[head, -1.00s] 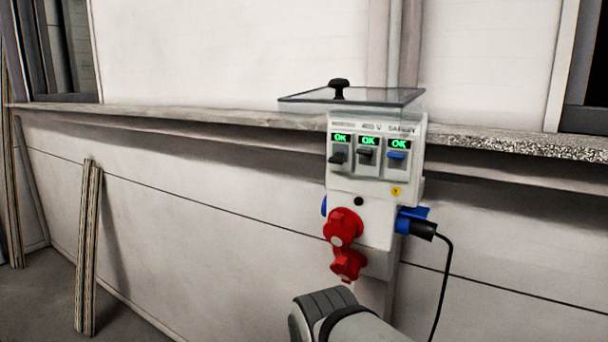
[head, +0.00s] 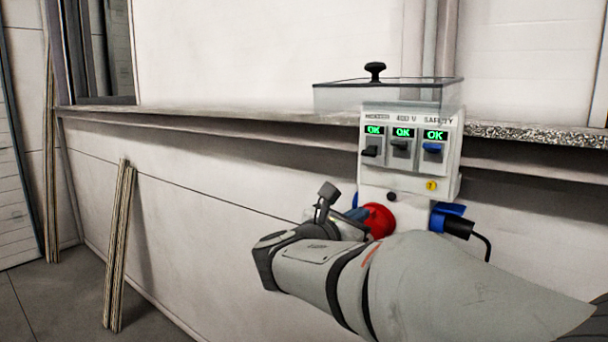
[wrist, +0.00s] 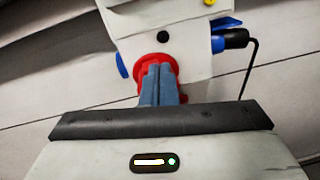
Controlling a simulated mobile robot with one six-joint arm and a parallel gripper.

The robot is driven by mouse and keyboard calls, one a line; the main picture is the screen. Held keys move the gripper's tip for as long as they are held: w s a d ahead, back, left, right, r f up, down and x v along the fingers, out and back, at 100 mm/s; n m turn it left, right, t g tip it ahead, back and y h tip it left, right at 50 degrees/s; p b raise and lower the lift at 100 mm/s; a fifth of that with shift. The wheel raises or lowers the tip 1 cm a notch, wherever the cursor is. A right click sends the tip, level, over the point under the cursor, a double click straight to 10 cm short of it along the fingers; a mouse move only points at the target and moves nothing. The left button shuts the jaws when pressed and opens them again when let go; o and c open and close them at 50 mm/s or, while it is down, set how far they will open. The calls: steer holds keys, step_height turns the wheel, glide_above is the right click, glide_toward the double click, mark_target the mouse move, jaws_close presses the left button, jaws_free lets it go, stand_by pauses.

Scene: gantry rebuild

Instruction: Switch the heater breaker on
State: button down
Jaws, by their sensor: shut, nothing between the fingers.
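The white breaker box (head: 412,180) hangs on the wall in the head view. It has three switches under green OK displays: a dark left one (head: 370,151), a dark middle one (head: 400,147) and a blue right one (head: 433,149). The middle label reads 400 V and the right SAFETY; the left label is too blurred to read. The clear lid (head: 340,97) with a black knob (head: 375,72) is raised. My gripper (wrist: 162,92) is shut and empty, its blue-grey fingers in front of a red socket, below the switches. The switches are out of the wrist view.
The red socket (head: 379,220) and a blue socket with a black plug (head: 458,227) and cable stick out low on the box. A ledge (head: 240,112) runs along the wall. Boards (head: 118,250) lean at the left. The wall left of the box is clear.

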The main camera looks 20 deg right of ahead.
mark_target(375, 173)
steer(key=w+a+r+n+t, duration=0.1)
steer(key=w+r+n+t, duration=0.1)
steer(key=shift+w+a+r+n+h, duration=0.15)
steer(key=shift+a+r+n+h, duration=0.15)
steer(key=shift+a+r, duration=0.1)
steer(key=p+x, duration=0.3)
steer(key=x, duration=0.7)
steer(key=shift+d+r, duration=0.1)
steer(key=r, duration=0.1)
steer(key=s+a+r+p, duration=0.1)
steer(key=r, duration=0.1)
steer(key=shift+a+p, duration=0.2)
steer(key=shift+p, duration=0.1)
steer(key=shift+s+a+r, duration=0.1)
steer(key=shift+s+r, duration=0.05)
steer(key=shift+r, duration=0.05)
steer(key=shift+a, duration=0.15)
